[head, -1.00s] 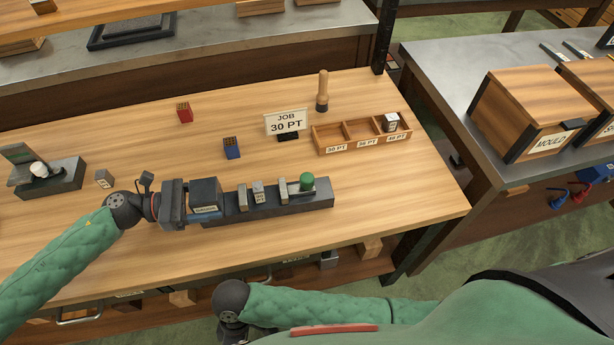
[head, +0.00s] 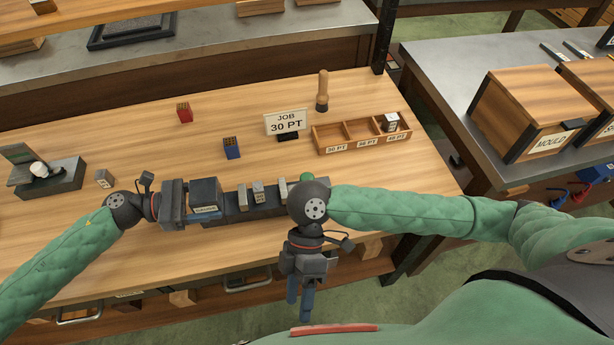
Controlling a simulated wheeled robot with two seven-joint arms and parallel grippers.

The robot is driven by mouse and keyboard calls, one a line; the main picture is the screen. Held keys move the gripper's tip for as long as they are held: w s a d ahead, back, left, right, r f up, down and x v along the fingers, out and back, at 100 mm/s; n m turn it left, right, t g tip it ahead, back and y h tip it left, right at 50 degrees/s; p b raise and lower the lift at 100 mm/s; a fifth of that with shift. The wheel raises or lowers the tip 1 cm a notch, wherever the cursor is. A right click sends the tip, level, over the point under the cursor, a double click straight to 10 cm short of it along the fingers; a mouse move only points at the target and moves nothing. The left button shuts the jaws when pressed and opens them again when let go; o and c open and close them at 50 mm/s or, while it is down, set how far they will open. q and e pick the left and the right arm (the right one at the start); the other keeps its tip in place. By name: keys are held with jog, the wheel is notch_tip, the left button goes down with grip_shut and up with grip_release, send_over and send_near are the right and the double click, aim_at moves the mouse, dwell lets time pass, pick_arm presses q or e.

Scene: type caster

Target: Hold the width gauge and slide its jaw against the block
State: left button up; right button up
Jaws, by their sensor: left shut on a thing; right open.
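The width gauge (head: 231,216) is a dark bar lying on the wooden bench, with upright light jaws (head: 242,197) on top. A small metal block (head: 258,192) stands on it between the jaws. My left gripper (head: 205,198) is shut on the gauge's left end, at the dark housing. My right gripper (head: 300,298) is open and empty, fingers pointing down, in front of the bench's near edge. The gauge's right part is hidden behind my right wrist.
A JOB 30 PT sign (head: 286,122) stands behind the gauge. A divided wooden tray (head: 362,134) holds a block in its right compartment.

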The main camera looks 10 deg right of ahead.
jog(key=w+d+r+m+t+h, duration=0.1)
jog(key=w+d+r, duration=0.45)
jog(key=d, duration=0.45)
jog(key=w+d+r+m+t+h, duration=0.1)
jog(key=w+d+r+m+t, duration=0.1)
jog(key=w+d+r, duration=0.6)
jog(key=w+r+n+t+y, duration=0.1)
jog(key=w+r+n+t, duration=0.1)
jog(key=w+r+n, duration=0.6)
jog(key=w+r+n+t+y, duration=0.1)
jog(key=w+r+n+t, duration=0.15)
jog(key=w+r, duration=0.7)
jog(key=t+h, duration=0.2)
jog(key=h, duration=0.2)
send_over(307, 177)
notch_tip(307, 177, down, 15)
jog(key=shift+m, duration=0.35)
notch_tip(307, 177, down, 11)
jog(key=shift+r, duration=0.1)
jog(key=shift+c, duration=0.2)
